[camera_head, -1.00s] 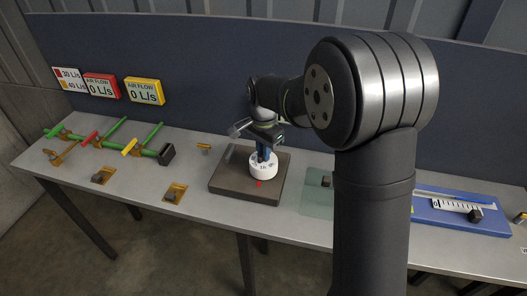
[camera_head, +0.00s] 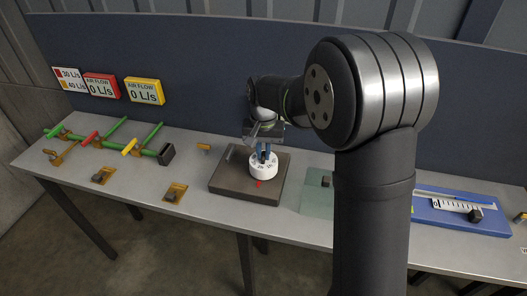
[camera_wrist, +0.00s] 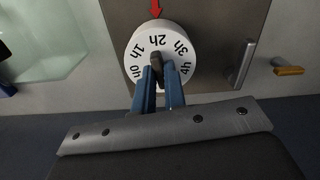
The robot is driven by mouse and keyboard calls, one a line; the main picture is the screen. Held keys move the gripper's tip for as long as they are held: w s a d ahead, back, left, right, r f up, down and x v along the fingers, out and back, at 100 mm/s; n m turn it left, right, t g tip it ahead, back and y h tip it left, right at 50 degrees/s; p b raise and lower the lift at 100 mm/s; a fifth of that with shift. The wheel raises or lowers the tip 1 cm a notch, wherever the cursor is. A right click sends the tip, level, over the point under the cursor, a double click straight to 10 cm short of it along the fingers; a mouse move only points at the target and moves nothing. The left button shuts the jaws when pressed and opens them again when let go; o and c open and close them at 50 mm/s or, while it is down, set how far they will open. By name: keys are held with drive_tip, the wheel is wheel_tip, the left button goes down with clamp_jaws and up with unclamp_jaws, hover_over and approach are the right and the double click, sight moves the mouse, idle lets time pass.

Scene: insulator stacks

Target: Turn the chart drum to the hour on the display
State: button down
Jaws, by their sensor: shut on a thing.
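The white chart drum (camera_head: 263,167) stands on a dark brown base plate (camera_head: 225,178), and it also shows in the wrist view (camera_wrist: 137,62). Black hour marks from 0h to 4h run around its top. A red arrow (camera_wrist: 156,8) on the base points at the drum's edge, closest to the 2h mark. My gripper (camera_wrist: 160,78), with blue fingers, is shut on the dark knob (camera_wrist: 156,56) in the drum's middle; the fingers hide part of the knob. In the head view my gripper (camera_head: 264,152) is above the drum. No display giving an hour is readable in these views.
Two air flow displays reading 0 L/s, one red (camera_head: 101,86) and one yellow (camera_head: 144,91), hang at the back left. Green pipes with valve handles (camera_head: 110,140) lie left. A grey handle (camera_wrist: 241,66) rises from the base near the drum. A blue board (camera_head: 462,215) lies right.

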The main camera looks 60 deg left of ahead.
sight(264, 155)
idle(0.4)
drive_tip(key=c, duration=1.5)
unclamp_jaws()
drive_tip(key=shift+r, duration=0.15)
wheel_tip(264, 155, up, 17)
drive_tip(key=shift+r, duration=0.1)
wheel_tip(264, 155, down, 18)
drive_tip(key=shift+r, duration=0.25)
drive_tip(key=shift+r, duration=0.1)
